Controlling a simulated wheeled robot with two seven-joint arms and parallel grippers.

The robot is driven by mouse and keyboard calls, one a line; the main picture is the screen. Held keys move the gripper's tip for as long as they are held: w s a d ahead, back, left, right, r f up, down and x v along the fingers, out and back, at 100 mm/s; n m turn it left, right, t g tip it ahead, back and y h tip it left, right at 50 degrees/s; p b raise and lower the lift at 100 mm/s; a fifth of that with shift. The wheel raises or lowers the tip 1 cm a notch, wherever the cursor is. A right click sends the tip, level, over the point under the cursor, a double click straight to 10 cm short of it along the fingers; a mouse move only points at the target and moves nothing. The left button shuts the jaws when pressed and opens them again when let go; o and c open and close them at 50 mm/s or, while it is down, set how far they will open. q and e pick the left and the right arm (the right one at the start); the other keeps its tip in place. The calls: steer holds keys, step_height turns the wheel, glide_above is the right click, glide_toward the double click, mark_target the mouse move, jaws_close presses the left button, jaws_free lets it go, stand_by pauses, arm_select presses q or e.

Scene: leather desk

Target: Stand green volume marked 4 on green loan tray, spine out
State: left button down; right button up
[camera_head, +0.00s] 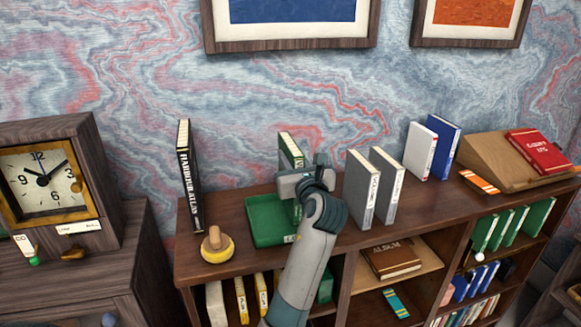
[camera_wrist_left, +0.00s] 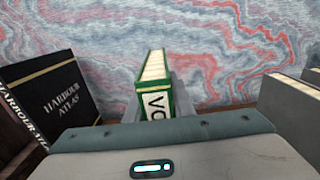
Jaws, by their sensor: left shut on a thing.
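A green book (camera_head: 290,148) stands upright at the right part of the green loan tray (camera_head: 263,211) on the shelf top. In the left wrist view the green book (camera_wrist_left: 155,90) shows its pages on top and a white spine label reading "VO"; the rest of the label is hidden, so I cannot read its number. The spine faces my wrist camera. My left gripper (camera_head: 303,180) is shut on the green book, with a grey finger on each side of it. My arm hides the book's lower part and the tray's right side. My right gripper is not in view.
A black Harbour Atlas (camera_head: 188,177) and a yellow-rimmed round brush (camera_head: 217,245) stand left of the tray. Two grey volumes (camera_head: 362,187) stand close on the right. A white book (camera_head: 420,150), a blue book and a wooden lectern (camera_head: 490,165) are further right. Green volumes (camera_head: 500,230) fill a lower shelf.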

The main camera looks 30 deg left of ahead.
arm_select(q)
steer(key=shift+f+p, duration=0.35)
steer(key=shift+f, duration=1.2)
steer(key=c, duration=1.5)
jaws_free()
steer(key=shift+c, duration=0.2)
steer(key=shift+d, duration=0.1)
steer(key=b+v, duration=0.3)
steer(key=v, duration=0.9)
